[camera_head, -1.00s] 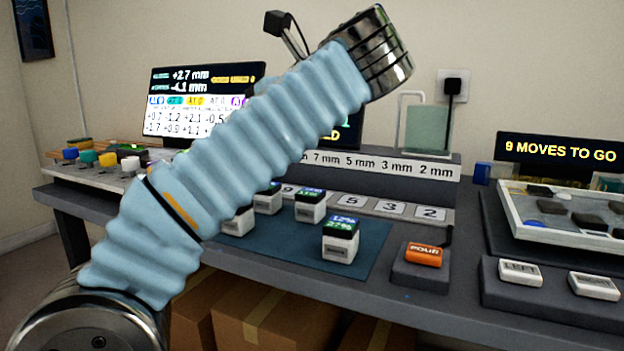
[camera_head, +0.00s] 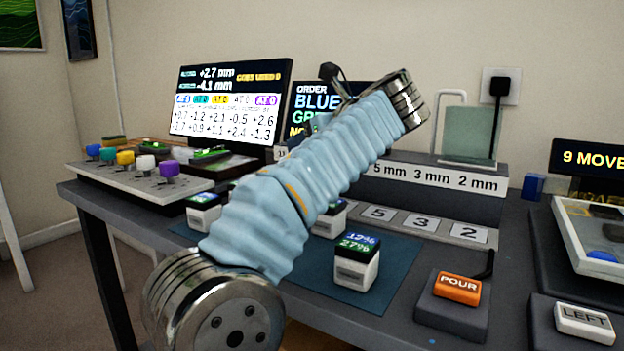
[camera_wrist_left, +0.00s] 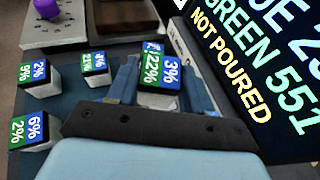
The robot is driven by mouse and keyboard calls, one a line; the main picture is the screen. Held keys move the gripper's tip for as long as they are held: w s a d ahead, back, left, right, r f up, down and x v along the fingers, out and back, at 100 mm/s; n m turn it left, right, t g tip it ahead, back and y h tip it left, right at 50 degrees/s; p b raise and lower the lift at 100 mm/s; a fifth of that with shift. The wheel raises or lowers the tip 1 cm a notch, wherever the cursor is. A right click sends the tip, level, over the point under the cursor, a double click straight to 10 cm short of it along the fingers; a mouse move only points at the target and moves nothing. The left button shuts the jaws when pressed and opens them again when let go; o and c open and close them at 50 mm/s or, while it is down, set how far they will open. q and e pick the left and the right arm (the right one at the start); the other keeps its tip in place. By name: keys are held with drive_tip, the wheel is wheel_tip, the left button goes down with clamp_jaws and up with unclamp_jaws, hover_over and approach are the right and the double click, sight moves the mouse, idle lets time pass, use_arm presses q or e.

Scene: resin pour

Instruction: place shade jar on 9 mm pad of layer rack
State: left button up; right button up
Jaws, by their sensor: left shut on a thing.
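My left gripper (camera_wrist_left: 163,92) is shut on a shade jar (camera_wrist_left: 160,70) with a blue and green top reading 3% and 22%, seen in the left wrist view. In the head view my sleeved arm hides that gripper and its jar. The layer rack (camera_head: 487,206) runs along the back of the table, with pads marked 5, 3 and 2 visible. The 9 mm pad is hidden behind my arm. Other shade jars stand on the blue mat, one in front (camera_head: 357,263), one at left (camera_head: 203,212), one partly behind my arm (camera_head: 331,220). My right gripper is not in view.
An orange POUR button (camera_head: 457,288) stands right of the mat (camera_head: 385,285). A LEFT button (camera_head: 585,323) and a pale tray (camera_head: 570,235) are at far right. Two screens (camera_head: 228,105) (camera_head: 305,105) and a board with coloured knobs (camera_head: 140,180) stand at the back left.

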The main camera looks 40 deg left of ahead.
use_arm(q)
drive_tip(key=f, duration=0.1)
drive_tip(key=w+a+f, duration=0.1)
drive_tip(key=w+f, duration=0.1)
drive_tip(key=shift+w+a+f+b, duration=0.1)
drive_tip(key=shift+a+f+b, duration=0.15)
drive_tip(key=shift+a+b, duration=0.1)
drive_tip(key=f+b, duration=0.2)
drive_tip(key=f, duration=0.1)
drive_tip(key=shift+w+f, duration=0.2)
drive_tip(key=shift+f, duration=0.1)
drive_tip(key=shift+r, duration=0.15)
drive_tip(key=o, duration=0.8)
drive_tip(key=shift+f, duration=0.25)
drive_tip(key=shift+r, duration=0.1)
